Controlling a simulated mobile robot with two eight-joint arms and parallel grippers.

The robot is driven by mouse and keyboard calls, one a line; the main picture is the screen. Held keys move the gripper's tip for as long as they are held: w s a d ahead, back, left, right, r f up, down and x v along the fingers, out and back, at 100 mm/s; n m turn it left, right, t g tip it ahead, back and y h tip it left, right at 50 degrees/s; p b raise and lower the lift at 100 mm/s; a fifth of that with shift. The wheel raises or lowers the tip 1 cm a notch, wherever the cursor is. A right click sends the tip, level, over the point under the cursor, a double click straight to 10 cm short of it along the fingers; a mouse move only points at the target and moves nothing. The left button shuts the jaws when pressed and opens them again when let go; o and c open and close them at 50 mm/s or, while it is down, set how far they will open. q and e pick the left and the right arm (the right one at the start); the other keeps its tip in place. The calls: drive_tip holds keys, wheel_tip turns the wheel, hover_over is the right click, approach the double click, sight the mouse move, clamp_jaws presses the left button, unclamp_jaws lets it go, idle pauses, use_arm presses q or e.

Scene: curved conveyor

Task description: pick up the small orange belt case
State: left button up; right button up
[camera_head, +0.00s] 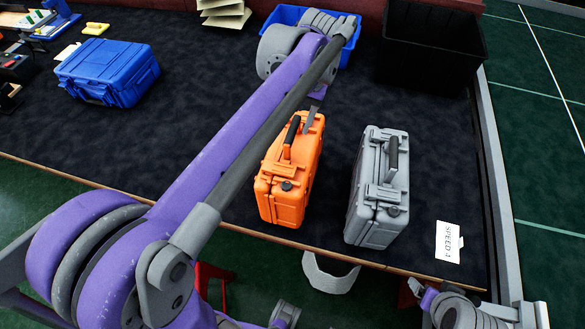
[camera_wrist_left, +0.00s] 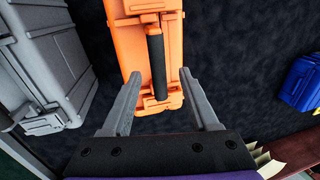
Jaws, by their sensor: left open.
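The small orange belt case (camera_head: 284,200) stands upright on the dark table, with its black handle (camera_head: 291,137) on top. It also shows in the left wrist view (camera_wrist_left: 122,40), where its handle (camera_wrist_left: 158,70) runs between my fingers. My left gripper (camera_head: 310,118) is at the far end of the case, close to the handle; the arm above hides part of it. In the left wrist view my left gripper (camera_wrist_left: 160,75) is open, one finger on each side of the handle. I cannot tell whether a finger touches the case.
A grey case (camera_head: 379,190) stands close to the right of the orange one. A blue case (camera_head: 107,72) lies at the left. A black bin (camera_head: 430,50) and a blue bin (camera_head: 285,15) are at the back. A "SPEED 4" card (camera_head: 448,242) lies near the front right edge.

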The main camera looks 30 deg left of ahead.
sight(293, 128)
use_arm(q)
drive_tip(key=shift+s+a+f, duration=0.1)
drive_tip(key=shift+a+f, duration=0.05)
drive_tip(key=shift+f, duration=0.8)
drive_tip(key=shift+s+a+f, duration=0.1)
drive_tip(key=shift+f, duration=0.85)
clamp_jaws()
drive_tip(key=shift+r, duration=0.1)
